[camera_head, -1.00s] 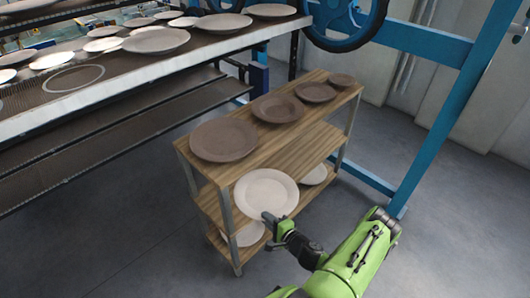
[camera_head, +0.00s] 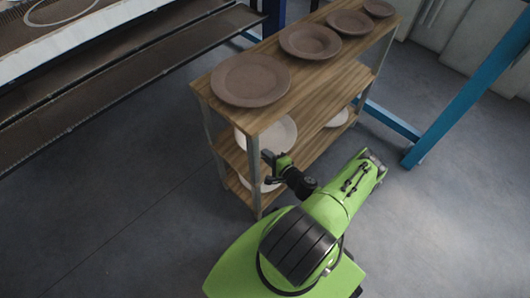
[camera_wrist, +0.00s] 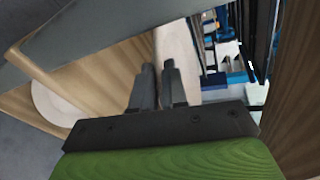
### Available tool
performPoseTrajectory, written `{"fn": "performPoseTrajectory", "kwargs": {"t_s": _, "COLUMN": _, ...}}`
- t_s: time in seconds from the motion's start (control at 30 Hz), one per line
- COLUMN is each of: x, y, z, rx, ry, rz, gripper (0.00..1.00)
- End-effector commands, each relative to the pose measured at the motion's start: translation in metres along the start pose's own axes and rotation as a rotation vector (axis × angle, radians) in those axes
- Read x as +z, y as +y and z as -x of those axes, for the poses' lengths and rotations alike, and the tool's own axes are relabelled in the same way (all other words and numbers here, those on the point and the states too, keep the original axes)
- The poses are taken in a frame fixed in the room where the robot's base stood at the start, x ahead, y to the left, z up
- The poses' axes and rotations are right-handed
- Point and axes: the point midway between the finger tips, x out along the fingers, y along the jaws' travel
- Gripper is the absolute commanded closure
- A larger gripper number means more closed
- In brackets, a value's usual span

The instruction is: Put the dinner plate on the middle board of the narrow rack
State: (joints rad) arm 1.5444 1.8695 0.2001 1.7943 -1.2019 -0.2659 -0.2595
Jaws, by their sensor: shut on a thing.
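The white dinner plate (camera_head: 283,132) is between the top board and the middle board (camera_head: 232,152) of the narrow wooden rack. Its far left part is hidden under the top board (camera_head: 330,62). My gripper (camera_head: 268,158) is at the rack's near side, shut on the plate's near rim. I cannot tell whether the plate touches the middle board. In the wrist view the two fingers (camera_wrist: 156,85) are close together, and the plate (camera_wrist: 177,48) shows as a pale strip beyond them.
Several brown plates, the largest (camera_head: 250,78) at the near end, stand on the top board. White plates (camera_head: 339,117) lie lower in the rack. A thin metal post (camera_head: 254,175) stands just left of my gripper. A blue frame (camera_head: 470,95) is at right.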

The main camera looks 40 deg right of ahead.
Motion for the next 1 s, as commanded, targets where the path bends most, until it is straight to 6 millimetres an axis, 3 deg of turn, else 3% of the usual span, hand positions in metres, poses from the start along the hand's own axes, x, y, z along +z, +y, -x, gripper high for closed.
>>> {"fn": "performPoseTrajectory", "kwargs": {"t_s": 0.03, "x": -0.004, "y": 0.016, "z": -0.005, "rx": -0.006, "ry": 0.001, "rz": 0.000, "gripper": 1.00}}
{"fn": "performPoseTrajectory", "kwargs": {"t_s": 0.2, "x": -0.009, "y": 0.036, "z": -0.011, "rx": -0.008, "ry": 0.000, "rz": 0.002, "gripper": 1.00}}
{"fn": "performPoseTrajectory", "kwargs": {"t_s": 0.37, "x": -0.008, "y": 0.034, "z": -0.025, "rx": -0.008, "ry": -0.002, "rz": 0.003, "gripper": 1.00}}
{"fn": "performPoseTrajectory", "kwargs": {"t_s": 0.53, "x": -0.006, "y": 0.026, "z": -0.052, "rx": -0.009, "ry": -0.003, "rz": 0.004, "gripper": 1.00}}
{"fn": "performPoseTrajectory", "kwargs": {"t_s": 0.63, "x": -0.010, "y": 0.039, "z": -0.053, "rx": -0.006, "ry": 0.001, "rz": 0.001, "gripper": 1.00}}
{"fn": "performPoseTrajectory", "kwargs": {"t_s": 0.87, "x": -0.009, "y": 0.037, "z": -0.053, "rx": -0.006, "ry": 0.000, "rz": 0.000, "gripper": 1.00}}
{"fn": "performPoseTrajectory", "kwargs": {"t_s": 0.9, "x": -0.009, "y": 0.039, "z": -0.052, "rx": 0.000, "ry": 0.000, "rz": 0.000, "gripper": 0.81}}
{"fn": "performPoseTrajectory", "kwargs": {"t_s": 1.0, "x": -0.009, "y": 0.039, "z": -0.052, "rx": 0.000, "ry": 0.000, "rz": 0.000, "gripper": 0.76}}
